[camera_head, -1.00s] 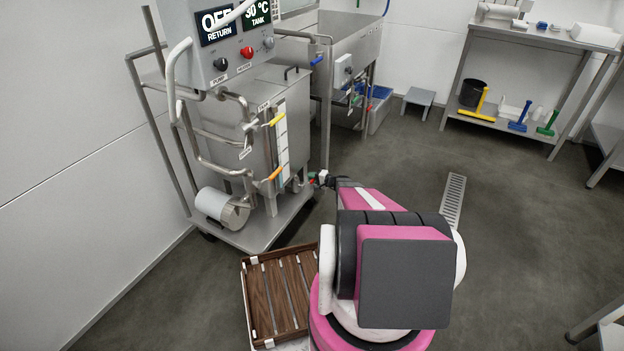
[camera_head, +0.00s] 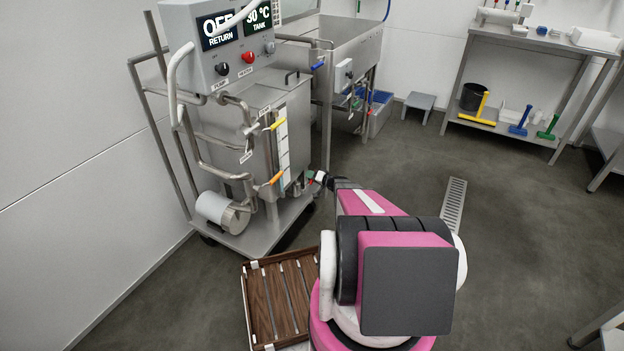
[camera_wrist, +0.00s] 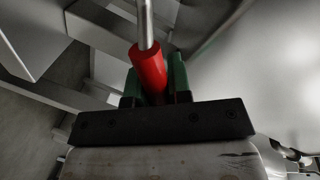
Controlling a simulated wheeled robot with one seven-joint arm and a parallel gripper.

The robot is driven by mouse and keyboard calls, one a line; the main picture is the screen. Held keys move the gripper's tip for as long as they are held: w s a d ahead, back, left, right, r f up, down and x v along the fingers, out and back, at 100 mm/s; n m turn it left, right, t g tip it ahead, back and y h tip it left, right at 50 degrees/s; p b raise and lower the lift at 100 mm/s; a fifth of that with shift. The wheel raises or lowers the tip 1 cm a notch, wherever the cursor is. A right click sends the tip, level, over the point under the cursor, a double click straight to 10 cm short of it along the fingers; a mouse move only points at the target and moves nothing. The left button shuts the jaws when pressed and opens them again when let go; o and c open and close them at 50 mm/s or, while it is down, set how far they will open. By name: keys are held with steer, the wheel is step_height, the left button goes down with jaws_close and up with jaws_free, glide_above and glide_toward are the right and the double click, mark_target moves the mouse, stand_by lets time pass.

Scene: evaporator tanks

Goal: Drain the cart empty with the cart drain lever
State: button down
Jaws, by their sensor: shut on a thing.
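The cart (camera_head: 262,232) is a steel wheeled frame with a tank (camera_head: 250,130), standing at the left by the wall. My gripper (camera_head: 316,178) is at the cart's lower right side in the head view, small and partly hidden. In the wrist view my gripper (camera_wrist: 156,85) has green fingers shut around a red lever grip (camera_wrist: 149,70) on a thin metal rod (camera_wrist: 145,22). This appears to be the drain lever. Its valve is hidden. A sight strip (camera_head: 283,150) is on the tank front; its level is too small to read.
The control box (camera_head: 230,60) shows OFF and 30 °C.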

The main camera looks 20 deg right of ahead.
mark_target(299, 174)
steer(key=s+a+r+n, duration=0.1)
steer(key=n, duration=0.1)
steer(key=s+a+r+n+t, duration=0.1)
steer(key=r+n, duration=0.1)
steer(key=shift+s+a+n, duration=0.2)
steer(key=shift+s+n, duration=0.1)
steer(key=shift+n, duration=0.1)
steer(key=shift+s+a+r+n+t, duration=0.35)
steer(key=shift+s+a+n, duration=0.2)
steer(key=shift+n, duration=0.55)
steer(key=shift+s+a+r+n, duration=0.1)
steer(key=shift+s+a+n, duration=0.4)
steer(key=shift+n, duration=0.3)
steer(key=c, duration=1.1)
jaws_free()
steer(key=shift+o, duration=0.2)
steer(key=shift+s, duration=0.1)
